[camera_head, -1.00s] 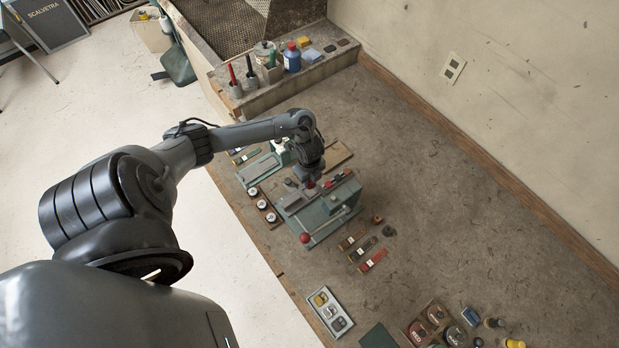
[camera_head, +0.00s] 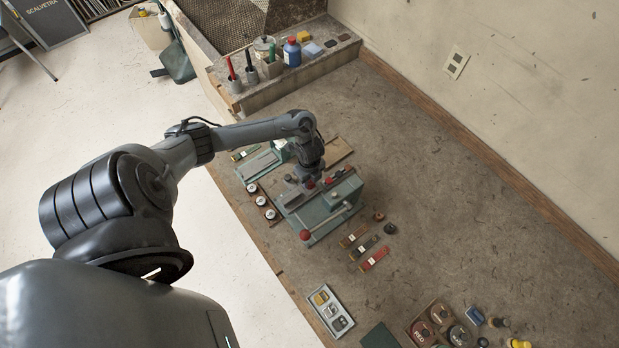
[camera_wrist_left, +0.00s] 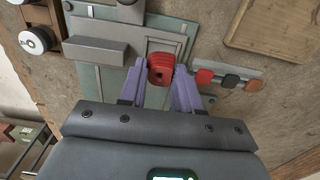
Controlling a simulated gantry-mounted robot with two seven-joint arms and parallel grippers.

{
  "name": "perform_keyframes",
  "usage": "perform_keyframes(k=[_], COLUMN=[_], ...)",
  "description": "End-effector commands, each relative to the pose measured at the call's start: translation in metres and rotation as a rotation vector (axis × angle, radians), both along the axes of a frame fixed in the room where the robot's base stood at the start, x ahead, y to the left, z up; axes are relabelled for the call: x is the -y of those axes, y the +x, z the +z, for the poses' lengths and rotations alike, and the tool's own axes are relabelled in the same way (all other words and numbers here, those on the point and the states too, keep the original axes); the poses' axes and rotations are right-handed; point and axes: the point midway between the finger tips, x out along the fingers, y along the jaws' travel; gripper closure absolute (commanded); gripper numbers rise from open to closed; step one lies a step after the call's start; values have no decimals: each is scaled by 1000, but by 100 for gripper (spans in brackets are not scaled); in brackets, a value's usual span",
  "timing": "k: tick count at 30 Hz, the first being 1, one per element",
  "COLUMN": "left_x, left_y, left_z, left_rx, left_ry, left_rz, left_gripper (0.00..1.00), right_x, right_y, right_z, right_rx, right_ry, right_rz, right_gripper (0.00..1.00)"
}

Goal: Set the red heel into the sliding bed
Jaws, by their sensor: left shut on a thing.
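My left gripper (camera_wrist_left: 170,88) is shut on the red heel (camera_wrist_left: 160,70), which shows between its two purple fingers in the left wrist view. The heel is over the teal stitcher (camera_head: 325,217), at the edge of a grey framed recess (camera_wrist_left: 166,45) that looks like the sliding bed. I cannot tell whether the heel touches the bed. In the head view my left gripper (camera_head: 307,180) reaches down over the machine, and the wrist hides most of the bed. My right gripper is not in view.
A row of small red, brown and grey pieces (camera_wrist_left: 230,82) sits close to the right of the fingers. A grey block (camera_wrist_left: 96,50) stands to the left. White-topped spools (camera_head: 265,201) and a wooden board (camera_head: 338,152) lie nearby.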

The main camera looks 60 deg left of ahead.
Motion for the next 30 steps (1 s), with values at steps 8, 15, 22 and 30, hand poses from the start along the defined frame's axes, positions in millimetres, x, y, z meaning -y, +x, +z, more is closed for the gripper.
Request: perform_keyframes(k=[8,15,22,30], left_x=[-1,-1,-1,-1], left_y=[0,0,0,1], left_z=[-12,-12,-12,-11], left_rx=[0,0,0,0], left_ry=[1,1,1,2], left_rz=[-1,-1,-1,0], left_gripper=[97,97,97,97], right_x=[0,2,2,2], right_y=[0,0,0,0], right_z=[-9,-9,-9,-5], right_rx=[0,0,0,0], right_ry=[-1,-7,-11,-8], right_rz=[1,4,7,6], right_gripper=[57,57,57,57])
